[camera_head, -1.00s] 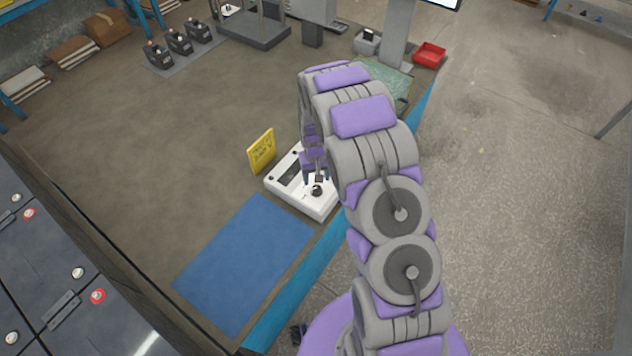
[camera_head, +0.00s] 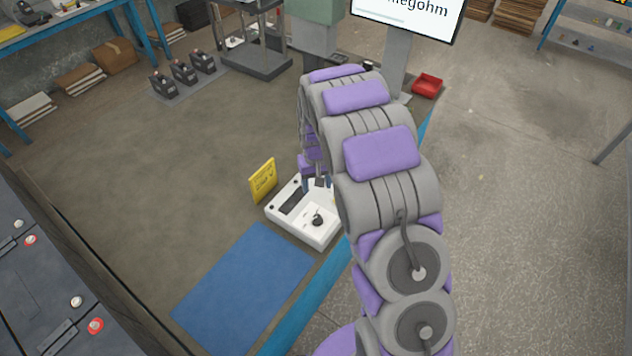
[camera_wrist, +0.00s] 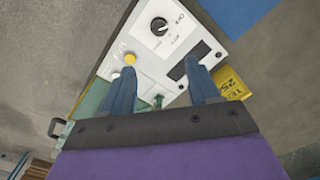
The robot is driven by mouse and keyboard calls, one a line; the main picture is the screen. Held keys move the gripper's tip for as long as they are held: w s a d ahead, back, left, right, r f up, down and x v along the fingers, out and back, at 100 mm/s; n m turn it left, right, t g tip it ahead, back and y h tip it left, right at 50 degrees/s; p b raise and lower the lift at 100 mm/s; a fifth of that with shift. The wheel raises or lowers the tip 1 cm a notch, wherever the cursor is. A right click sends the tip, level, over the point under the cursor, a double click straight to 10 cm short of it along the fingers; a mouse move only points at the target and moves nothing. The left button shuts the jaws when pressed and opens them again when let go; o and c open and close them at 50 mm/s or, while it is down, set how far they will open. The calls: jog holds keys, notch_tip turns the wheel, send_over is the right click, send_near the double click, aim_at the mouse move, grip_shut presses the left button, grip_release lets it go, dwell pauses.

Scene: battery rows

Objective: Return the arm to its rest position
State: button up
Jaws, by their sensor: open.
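My arm, grey with purple pads, reaches up the middle of the head view and bends down toward a white instrument box (camera_head: 310,232). My gripper (camera_head: 318,184) is partly hidden by the arm in that view. In the wrist view my gripper (camera_wrist: 157,85) has its two blue fingers apart, with nothing held between them. The white box (camera_wrist: 210,52) lies beyond the fingertips, with a black knob, a dark display and a yellow button (camera_wrist: 130,58). I cannot tell the exact gap between fingertips and box.
A yellow sign (camera_head: 263,181) stands beside the box, and a blue mat (camera_head: 243,290) lies in front. Several black batteries (camera_head: 182,76) stand at the back left. A red tray (camera_head: 427,86) and a screen (camera_head: 408,14) are behind. Dark cabinets (camera_head: 35,280) line the left. Floor at right is clear.

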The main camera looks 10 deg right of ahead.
jog(key=s+d+r+b, duration=0.1)
jog(key=s+r, duration=1.3)
jog(key=s, duration=0.3)
jog(key=s+r+g+b, duration=0.1)
jog(key=s+r, duration=0.1)
jog(key=s, duration=0.9)
jog(key=s+r, duration=0.2)
jog(key=s, duration=0.9)
jog(key=shift+s+a+g+b, duration=0.15)
jog(key=shift+s+g+b, duration=0.2)
jog(key=shift+s+g, duration=0.05)
